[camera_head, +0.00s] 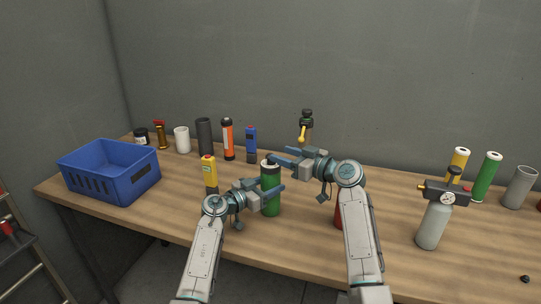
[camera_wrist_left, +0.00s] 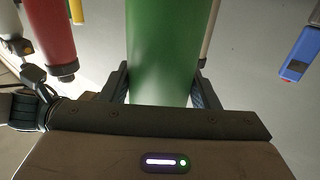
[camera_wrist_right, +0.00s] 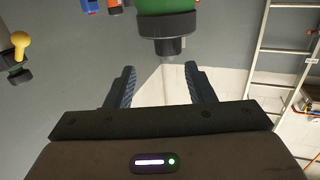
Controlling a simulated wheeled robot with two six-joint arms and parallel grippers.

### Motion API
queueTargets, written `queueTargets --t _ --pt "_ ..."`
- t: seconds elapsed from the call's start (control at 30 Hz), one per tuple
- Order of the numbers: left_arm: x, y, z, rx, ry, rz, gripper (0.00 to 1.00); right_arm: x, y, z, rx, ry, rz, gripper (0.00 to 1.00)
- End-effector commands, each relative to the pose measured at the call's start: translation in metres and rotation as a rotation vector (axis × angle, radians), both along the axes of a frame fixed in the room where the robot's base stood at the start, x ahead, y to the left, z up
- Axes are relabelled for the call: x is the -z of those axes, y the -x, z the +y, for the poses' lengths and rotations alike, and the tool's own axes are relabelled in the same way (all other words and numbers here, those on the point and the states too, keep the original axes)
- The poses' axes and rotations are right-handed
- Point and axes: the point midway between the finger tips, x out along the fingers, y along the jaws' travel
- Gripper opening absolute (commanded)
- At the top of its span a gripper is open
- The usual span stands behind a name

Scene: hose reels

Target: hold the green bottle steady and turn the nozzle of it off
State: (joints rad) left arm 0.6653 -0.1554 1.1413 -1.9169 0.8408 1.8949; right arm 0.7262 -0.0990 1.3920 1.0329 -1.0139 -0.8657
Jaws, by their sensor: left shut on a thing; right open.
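The green bottle (camera_head: 271,208) stands upright on the table, in front of the middle. My left gripper (camera_head: 272,190) is shut around its body from the left; in the left wrist view the green body (camera_wrist_left: 163,40) fills the space between the fingers (camera_wrist_left: 162,75). My right gripper (camera_head: 283,160) is open at the bottle's top. The nozzle's setting cannot be told.
A yellow bottle (camera_head: 210,175) stands close left of my left gripper. A red bottle (camera_head: 338,217) is partly hidden by my right arm. A blue crate (camera_head: 110,172) is at left; a grey bottle with gauge (camera_head: 432,225) is at right.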

Motion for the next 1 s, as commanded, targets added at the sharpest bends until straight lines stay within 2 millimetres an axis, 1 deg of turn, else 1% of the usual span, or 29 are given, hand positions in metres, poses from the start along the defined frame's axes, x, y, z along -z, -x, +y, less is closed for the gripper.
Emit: queueTargets --t 0.03,0.13,0.23,0.3,0.37,0.7,0.83,1.0 --pt "0.000 0.000 0.000 0.000 0.000 0.001 0.24 0.005 0.004 -0.007 -0.028 -0.003 -0.005 0.49" --pt "0.000 0.000 0.000 0.000 0.000 0.001 0.24 0.010 0.012 -0.014 -0.078 -0.014 -0.018 0.49" --pt "0.001 0.000 0.000 0.000 0.000 0.001 0.24 0.012 0.017 -0.018 -0.107 -0.023 -0.027 0.49" --pt "0.000 0.000 0.000 0.000 0.000 0.001 0.24 0.012 0.017 -0.017 -0.116 -0.025 -0.033 0.49" --pt "0.001 0.000 0.000 0.000 0.000 0.001 0.24 0.012 0.015 -0.012 -0.120 -0.028 -0.033 0.49" --pt "0.001 0.000 0.000 0.000 0.000 0.001 0.24 0.011 -0.013 0.032 -0.119 -0.028 -0.032 0.49" --pt "0.001 0.000 0.000 0.000 -0.001 0.001 0.24 0.011 -0.019 0.041 -0.118 -0.028 -0.032 0.49" --pt "0.001 0.000 0.000 0.000 -0.001 0.001 0.24 0.012 -0.021 0.044 -0.118 -0.027 -0.032 0.49"
